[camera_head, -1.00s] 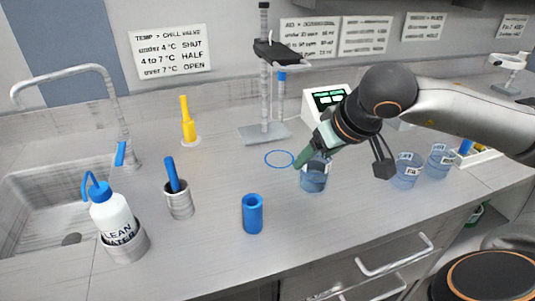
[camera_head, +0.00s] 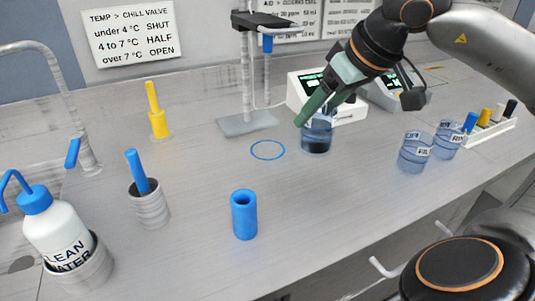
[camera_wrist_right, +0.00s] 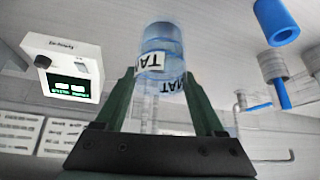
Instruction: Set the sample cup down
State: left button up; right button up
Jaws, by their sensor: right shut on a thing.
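My right gripper (camera_head: 318,108) comes in from the right and is shut on the sample cup (camera_head: 317,137), a clear bluish cup with dark contents. In the right wrist view the cup (camera_wrist_right: 160,45) stands between the two green fingers (camera_wrist_right: 160,80), and its white label shows part of a word. The cup is right of a blue ring (camera_head: 267,150) marked on the bench and outside it. I cannot tell whether its base touches the bench. My left gripper is not in view.
A white meter (camera_head: 345,108) stands close behind the cup, and a stand (camera_head: 247,122) is behind the ring. Two more cups (camera_head: 415,152) are at the right. A blue cylinder (camera_head: 244,215) stands in front. The bench around the ring is clear.

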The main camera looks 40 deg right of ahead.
jog(key=shift+w+f, duration=0.1)
jog(key=shift+w, duration=0.3)
jog(key=w+f+p, duration=0.2)
jog(key=w, duration=0.1)
jog(key=w+f+p, duration=0.2)
jog(key=w+p, duration=0.1)
jog(key=w, duration=0.1)
jog(key=w+f+p, duration=0.2)
jog(key=w+p, duration=0.1)
jog(key=w, duration=0.1)
jog(key=shift+w+d, duration=0.25)
jog(key=shift+d, duration=0.15)
jog(key=shift+w+x, duration=0.2)
jog(key=shift+x, duration=1)
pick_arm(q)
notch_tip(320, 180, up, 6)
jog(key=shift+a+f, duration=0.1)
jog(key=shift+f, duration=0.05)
pick_arm(e)
jog(key=shift+d+r, duration=0.1)
jog(key=shift+r, duration=0.05)
